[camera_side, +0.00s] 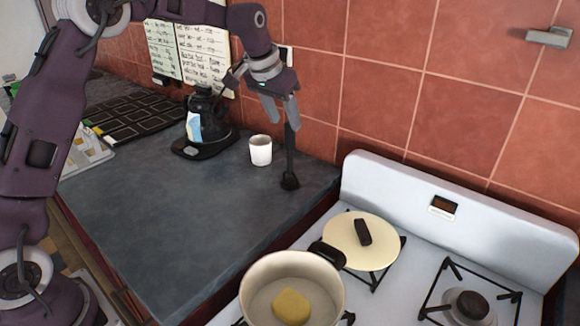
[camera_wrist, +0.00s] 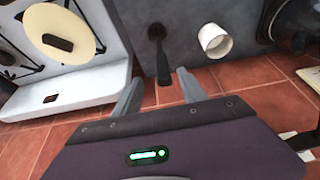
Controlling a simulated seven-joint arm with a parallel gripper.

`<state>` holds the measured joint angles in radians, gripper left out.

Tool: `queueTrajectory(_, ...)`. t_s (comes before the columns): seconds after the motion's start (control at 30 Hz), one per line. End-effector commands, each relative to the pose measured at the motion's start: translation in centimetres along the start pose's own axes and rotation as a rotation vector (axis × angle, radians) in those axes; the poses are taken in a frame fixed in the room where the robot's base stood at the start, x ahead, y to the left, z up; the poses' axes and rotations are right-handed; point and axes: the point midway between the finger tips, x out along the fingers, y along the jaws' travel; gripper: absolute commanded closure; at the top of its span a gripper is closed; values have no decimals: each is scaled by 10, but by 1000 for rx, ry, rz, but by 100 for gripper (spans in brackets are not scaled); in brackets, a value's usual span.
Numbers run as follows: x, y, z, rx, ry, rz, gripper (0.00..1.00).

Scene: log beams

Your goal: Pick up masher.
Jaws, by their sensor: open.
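The masher (camera_side: 290,162) is dark and stands upright on the grey counter, its head down and its handle pointing up, near the tiled wall. In the wrist view the masher (camera_wrist: 158,47) shows its head far off and its handle reaching toward me. My gripper (camera_side: 283,117) is open, pointing down, with its fingertips around the level of the handle's top. In the wrist view the handle end lies between the two fingertips of my gripper (camera_wrist: 159,80), with gaps on both sides. I cannot tell any contact.
A white cup (camera_side: 260,151) stands just left of the masher. A black coffee maker (camera_side: 205,125) is further left. The counter's front is clear.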

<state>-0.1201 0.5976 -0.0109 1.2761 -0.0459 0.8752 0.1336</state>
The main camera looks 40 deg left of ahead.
Motion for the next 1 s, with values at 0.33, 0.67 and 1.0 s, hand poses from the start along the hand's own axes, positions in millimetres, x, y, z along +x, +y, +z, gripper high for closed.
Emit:
queueTrajectory(0.33, 51, -4, 0, -2, -7, 2, 51)
queueTrajectory(0.67, 83, -5, 1, -1, -1, 1, 51)
queueTrajectory(1.0, 83, -5, 2, -2, -2, 1, 98)
